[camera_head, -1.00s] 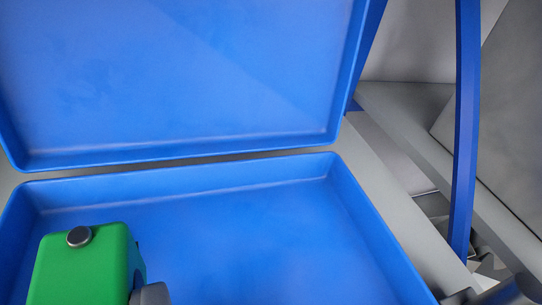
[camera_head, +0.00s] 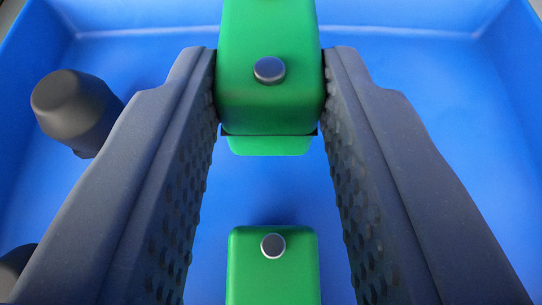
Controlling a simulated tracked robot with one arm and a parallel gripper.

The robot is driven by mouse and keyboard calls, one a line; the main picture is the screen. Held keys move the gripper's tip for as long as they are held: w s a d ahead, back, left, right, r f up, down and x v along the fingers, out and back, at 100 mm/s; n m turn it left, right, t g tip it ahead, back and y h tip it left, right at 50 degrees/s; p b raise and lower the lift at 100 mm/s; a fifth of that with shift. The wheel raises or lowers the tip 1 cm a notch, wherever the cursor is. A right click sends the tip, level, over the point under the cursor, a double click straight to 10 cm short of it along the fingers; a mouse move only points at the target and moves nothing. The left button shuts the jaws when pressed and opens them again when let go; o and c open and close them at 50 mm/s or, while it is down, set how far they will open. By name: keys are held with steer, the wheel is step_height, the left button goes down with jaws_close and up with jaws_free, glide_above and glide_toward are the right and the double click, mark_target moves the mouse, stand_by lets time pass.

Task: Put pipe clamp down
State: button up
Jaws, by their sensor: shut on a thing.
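My gripper (camera_head: 271,75) reaches over a blue case, with its two dark ridged fingers on either side of a green block with a dark round knob, the pipe clamp (camera_head: 268,110). The fingers are shut on its sides. The clamp's top end is cut off by the frame edge. A second green block (camera_head: 272,285) with a similar knob shows lower down between the fingers. I cannot tell whether it is joined to the held clamp. The blue case (camera_head: 480,110) lies beneath, and I cannot tell if the clamp touches its floor.
A dark rounded part (camera_head: 75,108) stands in the case, left of the left finger. Another dark part (camera_head: 14,268) shows at the lower left edge, partly cut off. The case floor right of the gripper looks bare. The case walls rise at the far side and both sides.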

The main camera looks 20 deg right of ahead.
steer(key=shift+f, duration=0.7)
steer(key=shift+f, duration=0.1)
steer(key=shift+f, duration=0.3)
steer(key=shift+f, duration=0.25)
steer(key=o, duration=1)
steer(key=shift+r, duration=0.1)
